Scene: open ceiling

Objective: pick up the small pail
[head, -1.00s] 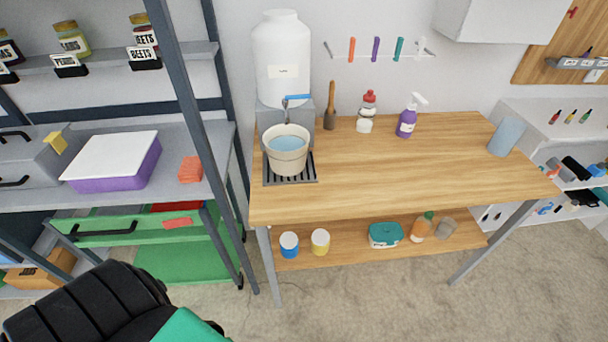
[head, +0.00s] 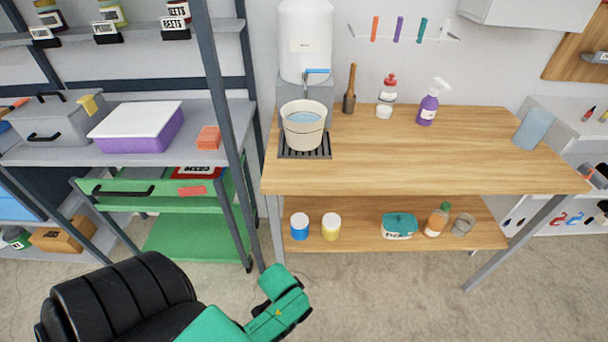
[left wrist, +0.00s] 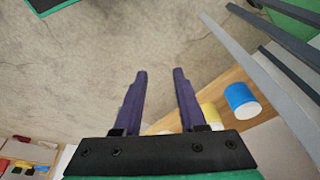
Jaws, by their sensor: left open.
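The small pail (head: 303,132) is cream-coloured and holds pale blue water. It stands upright on a dark drip grate (head: 318,155) at the left end of the wooden workbench, below the blue tap (head: 317,71) of a white water tank. My left arm comes in at the bottom left of the head view, low in front of the bench and well away from the pail. My left gripper (left wrist: 160,73) shows in the left wrist view with its two purple fingers apart and nothing between them. The pail is not seen there. My right gripper is not in view.
The workbench (head: 420,170) has clear wood right of the pail; a brush (head: 350,88), a red-capped bottle (head: 386,95) and a purple spray bottle (head: 428,103) stand behind. A dark shelf post (head: 228,130) rises left of it. Blue (head: 299,226) and yellow (head: 331,227) cans sit on the lower shelf.

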